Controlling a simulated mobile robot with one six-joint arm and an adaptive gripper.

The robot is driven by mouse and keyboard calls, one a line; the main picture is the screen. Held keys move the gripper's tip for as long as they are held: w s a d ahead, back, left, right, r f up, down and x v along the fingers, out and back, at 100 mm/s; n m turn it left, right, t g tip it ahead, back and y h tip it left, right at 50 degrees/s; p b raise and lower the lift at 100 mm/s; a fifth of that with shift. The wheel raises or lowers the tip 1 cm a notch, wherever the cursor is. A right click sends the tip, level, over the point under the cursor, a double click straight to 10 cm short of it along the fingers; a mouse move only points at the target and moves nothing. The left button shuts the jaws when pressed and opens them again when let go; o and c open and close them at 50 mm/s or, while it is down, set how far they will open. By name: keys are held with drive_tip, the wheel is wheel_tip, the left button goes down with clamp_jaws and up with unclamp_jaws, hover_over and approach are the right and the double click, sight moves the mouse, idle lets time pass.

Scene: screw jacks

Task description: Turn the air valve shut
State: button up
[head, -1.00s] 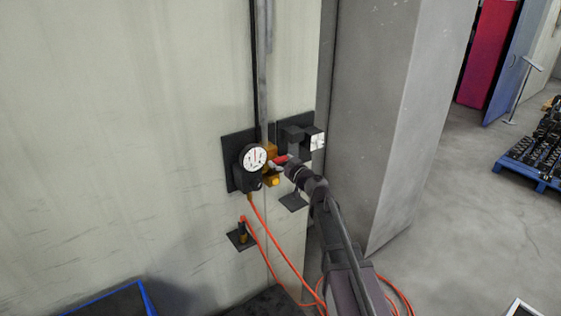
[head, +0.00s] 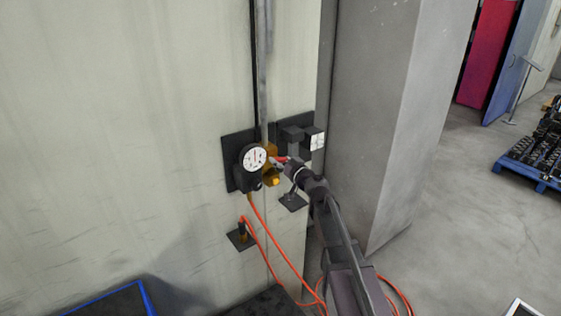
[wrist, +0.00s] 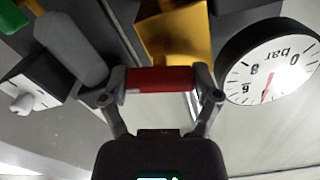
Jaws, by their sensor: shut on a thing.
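The air valve's red handle (wrist: 160,79) lies level between my fingertips in the wrist view. My gripper (wrist: 160,88) is shut on it, with one finger at each end of the red grip. In the head view my gripper (head: 281,163) reaches the handle from the right and partly hides it. The brass valve body (head: 270,152) sits on the wall just right of the round gauge. It shows as a gold block (wrist: 178,38) above the handle in the wrist view. The white pressure gauge (head: 255,157) also fills the right of the wrist view (wrist: 268,78), upside down, marked bar.
Orange hose (head: 268,235) hangs below the gauge, near a small black wall bracket (head: 241,237). A dark fixture with a white box (head: 317,139) stands close right of the valve. A grey pillar (head: 375,120) is further right. Open floor lies beyond it.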

drive_tip(key=m, duration=1.1)
drive_tip(key=shift+m, duration=1.8)
drive_tip(key=o, duration=1)
drive_tip(key=shift+c, duration=0.2)
drive_tip(key=shift+s+d, duration=0.1)
drive_tip(key=v, duration=1.1)
drive_tip(key=shift+s+d, duration=0.2)
drive_tip(key=shift+s, duration=0.1)
